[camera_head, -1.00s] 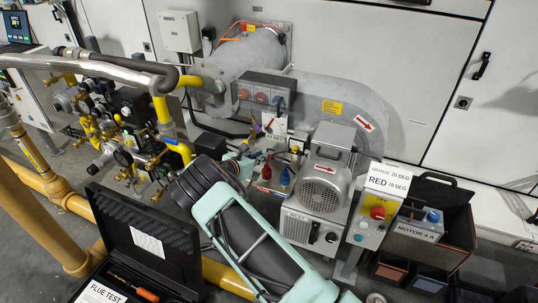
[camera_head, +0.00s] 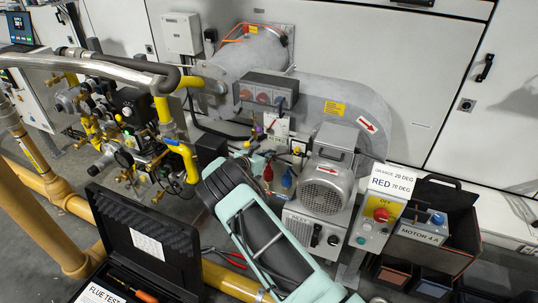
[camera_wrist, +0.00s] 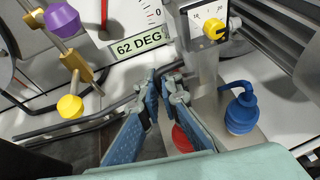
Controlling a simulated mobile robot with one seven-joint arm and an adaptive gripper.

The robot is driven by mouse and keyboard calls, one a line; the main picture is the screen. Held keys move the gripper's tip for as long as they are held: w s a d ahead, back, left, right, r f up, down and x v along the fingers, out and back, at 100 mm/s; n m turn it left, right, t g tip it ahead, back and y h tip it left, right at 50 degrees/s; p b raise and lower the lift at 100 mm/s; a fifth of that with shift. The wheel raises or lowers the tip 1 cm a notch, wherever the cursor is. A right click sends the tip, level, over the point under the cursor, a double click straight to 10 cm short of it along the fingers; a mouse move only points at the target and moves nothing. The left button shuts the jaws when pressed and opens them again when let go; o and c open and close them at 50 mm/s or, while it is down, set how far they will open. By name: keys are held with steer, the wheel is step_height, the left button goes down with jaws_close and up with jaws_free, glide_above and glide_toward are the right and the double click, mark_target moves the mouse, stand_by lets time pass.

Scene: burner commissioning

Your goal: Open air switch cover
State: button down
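In the wrist view a white box with a 10–20 scale and a yellow knob (camera_wrist: 208,14), which looks like the air switch, is mounted on a grey post. I cannot make out a separate cover on it. In the head view it looks like the small white box (camera_head: 298,149) left of the motor. My gripper (camera_wrist: 161,78) is below and left of it in the wrist view, fingers pointing towards the post. Its fingertips are close together with nothing visibly held; I cannot tell whether they touch. My arm hides part of the burner front in the head view.
A gauge with a "62 DEG" label (camera_wrist: 140,43) is left of the post. A purple knob (camera_wrist: 62,20) and a yellow knob (camera_wrist: 70,107) are further left. A blue connector (camera_wrist: 241,112) is to the right; a red one (camera_wrist: 182,138) is partly hidden behind my fingers.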

stand_by(0.3)
steer(key=w+b, duration=0.1)
steer(key=b, duration=0.1)
steer(key=w+a+b, duration=0.1)
steer(key=b, duration=0.1)
steer(key=shift+w, duration=0.2)
steer(key=c, duration=2.4)
jaws_free()
steer(key=v, duration=1.2)
